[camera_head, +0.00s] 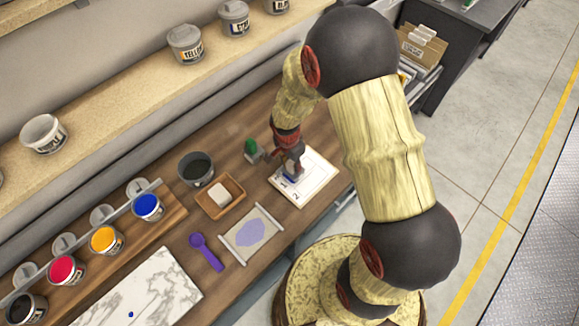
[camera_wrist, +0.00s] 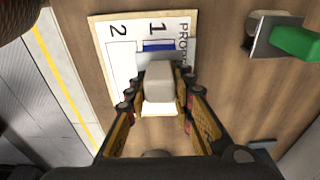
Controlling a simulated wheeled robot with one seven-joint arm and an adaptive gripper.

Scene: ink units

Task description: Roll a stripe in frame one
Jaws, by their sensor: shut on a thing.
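A white proof card (camera_head: 312,182) on a wooden board lies on the bench, and it also shows in the wrist view (camera_wrist: 120,58). Its printed frames are marked 1 and 2. My gripper (camera_wrist: 159,108) is shut on a pale grey block-like tool, seemingly a roller (camera_wrist: 159,80), over frame one. A wider grey part of the tool sits at its far end. A blue band (camera_wrist: 158,45) shows just beyond that part, below the figure 1. I cannot tell whether it is ink on the card or on the tool. In the head view my gripper (camera_head: 291,168) hides much of the tool.

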